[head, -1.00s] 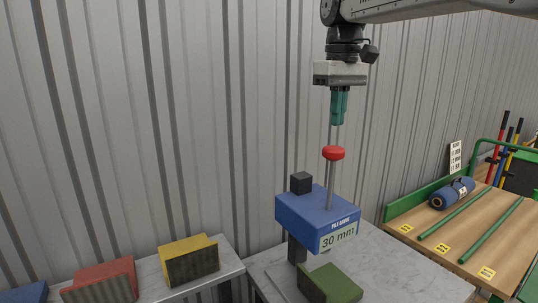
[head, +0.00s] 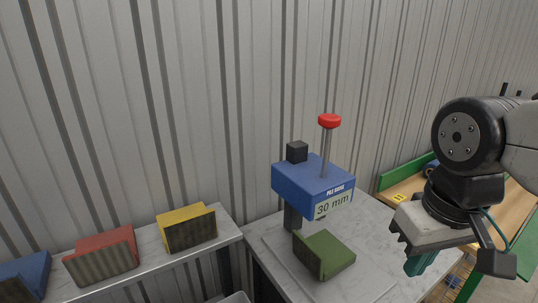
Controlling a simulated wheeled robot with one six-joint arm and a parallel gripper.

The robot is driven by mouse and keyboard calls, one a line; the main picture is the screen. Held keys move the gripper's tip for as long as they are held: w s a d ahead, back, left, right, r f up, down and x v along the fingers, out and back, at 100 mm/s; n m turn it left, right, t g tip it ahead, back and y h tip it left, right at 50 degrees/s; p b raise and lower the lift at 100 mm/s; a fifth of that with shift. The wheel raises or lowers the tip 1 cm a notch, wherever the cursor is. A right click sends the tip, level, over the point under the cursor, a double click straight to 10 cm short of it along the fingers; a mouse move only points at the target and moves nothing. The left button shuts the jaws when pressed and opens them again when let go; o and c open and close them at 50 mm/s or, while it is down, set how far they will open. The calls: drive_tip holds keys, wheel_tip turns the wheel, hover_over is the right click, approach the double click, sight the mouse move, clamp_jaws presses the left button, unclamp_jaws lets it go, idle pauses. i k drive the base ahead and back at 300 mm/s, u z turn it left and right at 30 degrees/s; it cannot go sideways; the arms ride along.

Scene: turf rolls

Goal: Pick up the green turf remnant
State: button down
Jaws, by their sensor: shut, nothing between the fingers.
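The green turf remnant (head: 326,254) lies on the grey stand under the blue pile gauge (head: 311,187), whose label reads 30 mm. It has a raised, darker pile face on its left side and a flatter part to the right. My gripper (head: 421,264) has teal fingers pointing down, at the right of the head view. It is shut and empty, to the right of the remnant and apart from it.
The gauge's red knob (head: 329,120) stands up on a thin rod. A ledge (head: 212,244) at left holds yellow (head: 187,228), red (head: 101,256) and blue (head: 25,277) remnants. A wooden bench (head: 402,184) stands behind my arm at right. A corrugated wall closes the back.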

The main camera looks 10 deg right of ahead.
sight(322, 253)
drive_tip(key=u, duration=0.9)
drive_tip(key=k, duration=0.95)
drive_tip(key=z, duration=0.8)
drive_tip(key=i, duration=0.45)
drive_tip(key=u, duration=0.15)
